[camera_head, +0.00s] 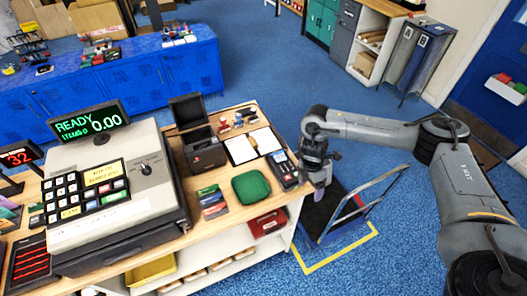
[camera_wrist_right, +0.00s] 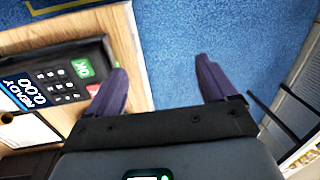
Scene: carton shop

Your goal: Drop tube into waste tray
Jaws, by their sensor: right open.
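My right gripper (camera_head: 319,188) hangs just past the right edge of the wooden counter (camera_head: 222,222), near the card terminal. In the right wrist view its two purple fingers are spread apart (camera_wrist_right: 162,78), with nothing between them but blue floor. I cannot pick out a tube for certain in either view. My left gripper is not in view.
A card terminal (camera_head: 283,170) stands at the counter's right edge, beside an open white book (camera_head: 253,145). A large cash register (camera_head: 110,190) fills the counter's left. A flat cart with a metal handle (camera_head: 368,195) stands on the floor below my right gripper.

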